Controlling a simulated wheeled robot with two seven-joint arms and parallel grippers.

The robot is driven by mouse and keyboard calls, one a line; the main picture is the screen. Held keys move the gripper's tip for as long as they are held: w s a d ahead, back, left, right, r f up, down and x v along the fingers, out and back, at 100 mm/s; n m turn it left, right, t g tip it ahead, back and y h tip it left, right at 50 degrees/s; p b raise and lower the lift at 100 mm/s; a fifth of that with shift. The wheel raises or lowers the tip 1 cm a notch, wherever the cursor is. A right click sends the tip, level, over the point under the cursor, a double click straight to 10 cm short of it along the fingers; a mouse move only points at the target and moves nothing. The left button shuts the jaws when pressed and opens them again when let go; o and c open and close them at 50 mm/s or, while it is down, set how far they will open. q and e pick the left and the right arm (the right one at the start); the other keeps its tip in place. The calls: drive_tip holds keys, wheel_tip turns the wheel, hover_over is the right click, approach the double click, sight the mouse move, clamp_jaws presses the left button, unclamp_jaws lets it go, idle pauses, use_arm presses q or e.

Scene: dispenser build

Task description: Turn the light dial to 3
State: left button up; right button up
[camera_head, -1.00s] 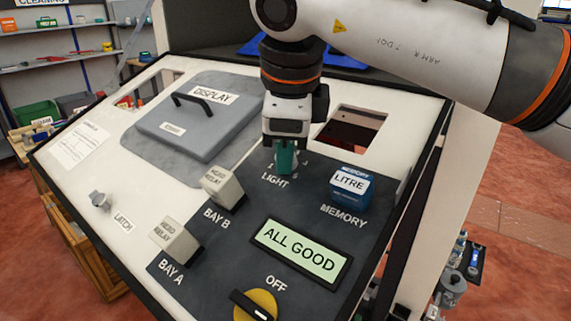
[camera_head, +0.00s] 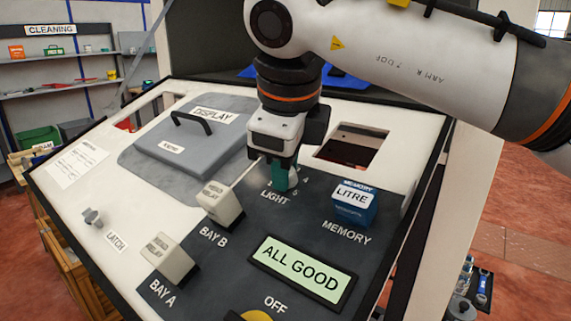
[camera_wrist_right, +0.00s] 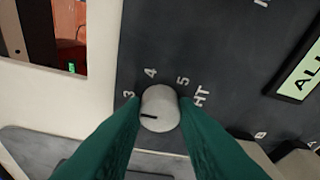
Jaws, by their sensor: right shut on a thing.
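The light dial (camera_wrist_right: 160,98) is a round pale grey knob with a short black pointer mark. In the right wrist view the mark points left and slightly down, below the printed 3 (camera_wrist_right: 128,94). The 4 (camera_wrist_right: 150,73) and 5 (camera_wrist_right: 182,80) show around the knob's far side. My right gripper (camera_head: 284,182) has its green fingers shut on opposite sides of the dial; the fingers hide part of the scale. In the head view it stands over the LIGHT label (camera_head: 275,198) and mostly hides the dial. My left gripper is not in view.
On the sloped panel are a blue MEMORY block (camera_head: 354,205), two pale relay blocks at BAY B (camera_head: 220,205) and BAY A (camera_head: 170,259), and a green ALL GOOD screen (camera_head: 304,270). A grey DISPLAY cover (camera_head: 190,140) with a handle and a square opening (camera_head: 352,150) lie behind.

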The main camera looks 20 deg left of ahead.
drive_tip(key=o, duration=1)
drive_tip(key=shift+r, duration=0.1)
drive_tip(key=v, duration=1.2)
drive_tip(key=shift+p, duration=0.3)
